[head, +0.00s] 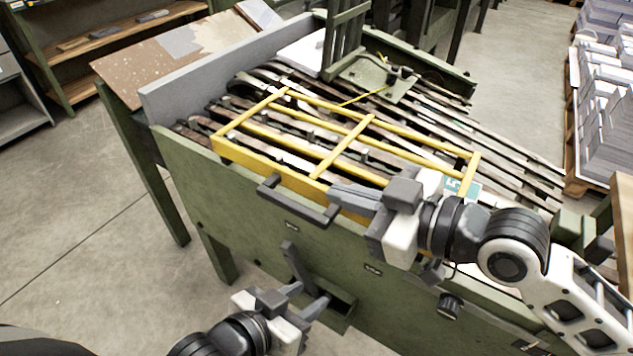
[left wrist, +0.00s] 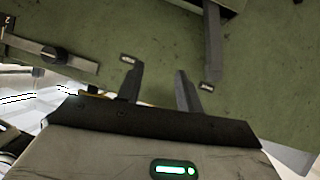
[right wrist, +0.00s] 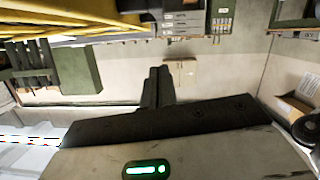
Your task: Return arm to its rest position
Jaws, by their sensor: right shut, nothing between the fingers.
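My right gripper (head: 335,194) reaches in from the right over the front edge of the green machine (head: 220,190), beside the yellow frame (head: 262,163). Its two fingers are together and empty, as the right wrist view also shows (right wrist: 157,84). My left gripper (head: 308,297) is low in front of the machine's green front panel. In the left wrist view (left wrist: 160,82) its two fingers stand apart with nothing between them, facing the panel. Most of my left arm is outside the head view.
A dark handle bar (head: 297,212) sticks out from the machine's front, close to my right fingers. A grey lever (head: 294,262) projects near my left fingers. A black knob (head: 450,306) is at the lower right. Paper stacks (head: 606,110) stand at the right. The floor at left is clear.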

